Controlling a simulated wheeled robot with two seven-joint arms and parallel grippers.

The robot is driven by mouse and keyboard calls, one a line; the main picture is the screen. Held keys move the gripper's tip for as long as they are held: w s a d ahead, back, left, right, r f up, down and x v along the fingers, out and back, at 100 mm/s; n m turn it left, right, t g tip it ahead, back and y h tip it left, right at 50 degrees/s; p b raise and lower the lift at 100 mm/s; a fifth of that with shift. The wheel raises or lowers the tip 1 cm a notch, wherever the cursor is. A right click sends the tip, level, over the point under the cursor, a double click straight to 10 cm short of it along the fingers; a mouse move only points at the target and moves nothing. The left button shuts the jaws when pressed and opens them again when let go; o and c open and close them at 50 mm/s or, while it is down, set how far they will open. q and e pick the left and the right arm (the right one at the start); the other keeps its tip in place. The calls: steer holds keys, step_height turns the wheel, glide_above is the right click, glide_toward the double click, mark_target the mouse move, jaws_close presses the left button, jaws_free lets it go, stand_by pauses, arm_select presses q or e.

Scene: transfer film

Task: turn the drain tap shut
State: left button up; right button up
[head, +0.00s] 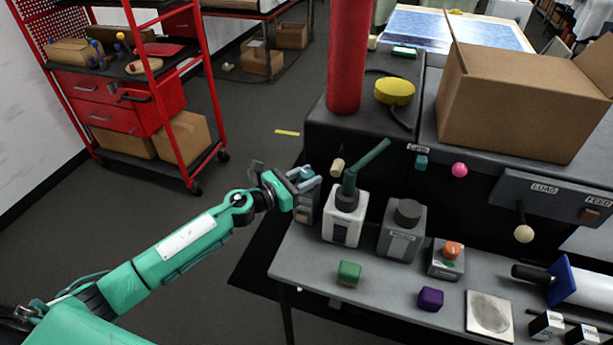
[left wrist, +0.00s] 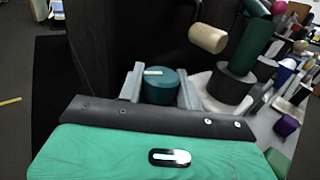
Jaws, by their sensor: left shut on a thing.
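A round teal knob (left wrist: 162,90) with a white line across its top, which looks like the drain tap, shows in the left wrist view. My left gripper (head: 307,184) is shut on it, with one grey finger on each side. The white line lies nearly level across the wrist picture. In the head view the gripper is at the left end of the bench, beside the dark machine, and hides the knob. My right gripper is in neither view.
A beige knob (head: 337,166) sticks out close to the gripper. A grey canister (head: 402,232) is further right. Green (head: 349,273) and purple (head: 430,298) blocks lie in front. Open floor is to the left.

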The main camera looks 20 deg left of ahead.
arm_select(q)
steer(key=n+t+y+p, duration=0.1)
steer(key=y+p, duration=0.1)
steer(key=n+t+y+p, duration=0.1)
steer(key=n+y+p, duration=0.1)
steer(key=p, duration=0.1)
steer(key=shift+d+r, duration=0.1)
steer(key=shift+r, duration=0.2)
steer(key=shift+f+n+t+y+p, duration=0.2)
steer(key=shift+n+t+y+p, duration=0.5)
steer(key=shift+y, duration=0.4)
steer(key=shift+f, duration=0.1)
steer(key=o, duration=1)
steer(key=b+v, duration=0.3)
steer(key=v, duration=1.1)
steer(key=shift+b, duration=0.3)
